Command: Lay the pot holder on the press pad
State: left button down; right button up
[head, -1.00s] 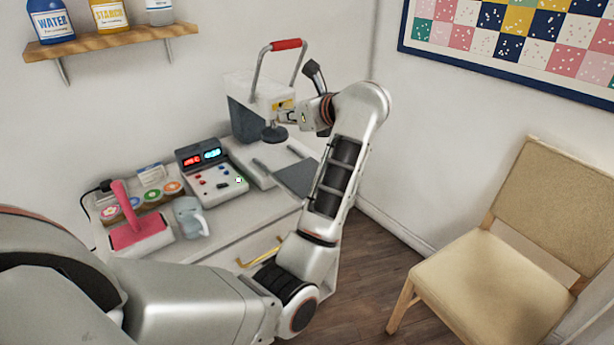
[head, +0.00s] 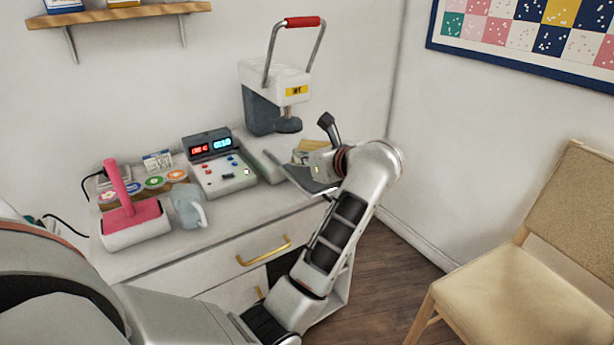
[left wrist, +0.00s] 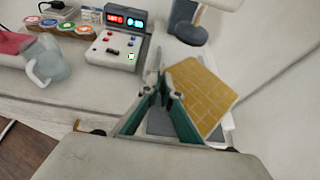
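The pot holder (left wrist: 208,92) is a yellow quilted square with a pale grid. In the head view it (head: 308,147) shows beside the press, partly behind my left gripper (head: 318,168). The press pad is a dark grey plate (head: 303,178) at the front of the heat press; in the left wrist view it (left wrist: 160,122) shows below and between my fingers. My left gripper's teal-lined fingers (left wrist: 162,82) come close together at the pot holder's left corner and look shut on it. The pot holder is over the pad area; whether it touches the pad is unclear. My right gripper is out of view.
The white heat press (head: 275,80) with a red-topped lever stands behind the pad. A control box (head: 218,170), a grey jug (head: 188,208) and a pink-handled tool (head: 125,200) stand to its left on the cabinet. A chair (head: 520,260) is at right.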

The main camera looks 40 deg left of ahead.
aim_at(304, 183)
pick_arm(q)
notch_tip(304, 183, down, 4)
jog(key=shift+f+b, duration=0.1)
jog(key=shift+b, duration=0.8)
jog(key=shift+f, duration=0.2)
jog(key=c, duration=2.3)
grip_release()
jog(key=shift+r, duration=0.1)
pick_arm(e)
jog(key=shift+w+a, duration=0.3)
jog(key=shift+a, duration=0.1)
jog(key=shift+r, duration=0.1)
